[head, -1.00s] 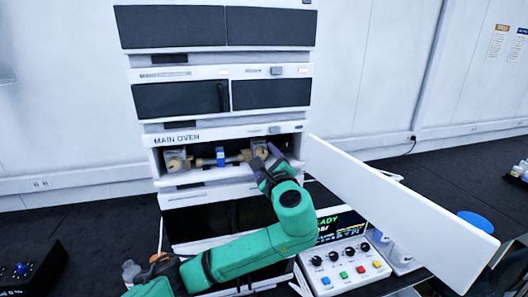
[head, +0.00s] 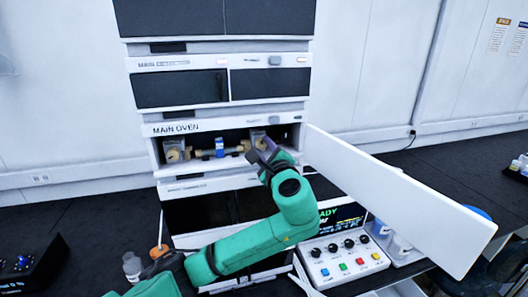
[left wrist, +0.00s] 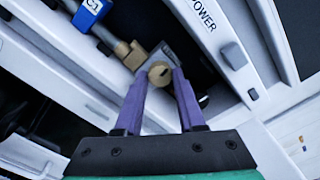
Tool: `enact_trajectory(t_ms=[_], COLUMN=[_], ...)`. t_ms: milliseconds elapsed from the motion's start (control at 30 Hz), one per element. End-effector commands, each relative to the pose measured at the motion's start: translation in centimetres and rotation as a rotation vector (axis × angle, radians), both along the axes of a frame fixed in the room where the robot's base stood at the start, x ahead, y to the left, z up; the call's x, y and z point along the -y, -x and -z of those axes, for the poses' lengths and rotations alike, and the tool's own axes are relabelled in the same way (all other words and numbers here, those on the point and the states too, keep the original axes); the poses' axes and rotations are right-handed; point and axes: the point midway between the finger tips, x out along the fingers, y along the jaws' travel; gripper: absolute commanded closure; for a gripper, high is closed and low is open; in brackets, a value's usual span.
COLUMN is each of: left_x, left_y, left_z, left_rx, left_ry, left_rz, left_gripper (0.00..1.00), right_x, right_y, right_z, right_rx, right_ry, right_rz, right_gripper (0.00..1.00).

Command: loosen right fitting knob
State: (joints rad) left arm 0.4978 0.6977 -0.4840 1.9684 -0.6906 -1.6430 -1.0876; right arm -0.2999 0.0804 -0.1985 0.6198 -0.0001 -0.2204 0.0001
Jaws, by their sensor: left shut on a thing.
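The right fitting knob is a round brass knob with a dark slot; it shows in the left wrist view (left wrist: 159,72). My left gripper (left wrist: 160,76) has its purple fingertips on either side of it and is shut on it. In the head view my left gripper (head: 262,152) reaches into the right end of the open main oven and mostly hides this knob. The column with a blue label (head: 219,147) lies across the oven. The left brass knob (head: 172,155) is at its left end. My right gripper is not in view.
The white oven door (head: 395,195) stands open, swung out to the right of my arm. A control box with coloured buttons (head: 345,262) is below it. A bottle (head: 132,265) stands at lower left. The oven's walls and shelf surround my fingers closely.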

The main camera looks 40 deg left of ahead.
Motion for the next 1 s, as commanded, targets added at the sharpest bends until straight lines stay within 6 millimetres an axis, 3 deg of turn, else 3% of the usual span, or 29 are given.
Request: enact_trajectory(t_ms=[1000], left_x=[0.0], left_y=[0.0], left_z=[0.4], left_rx=[0.762], left_ry=[0.530], left_rz=[0.002], left_gripper=[1.00], right_x=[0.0], right_y=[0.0], right_z=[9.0], right_rx=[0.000], right_ry=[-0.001], right_rz=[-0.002], right_gripper=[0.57])
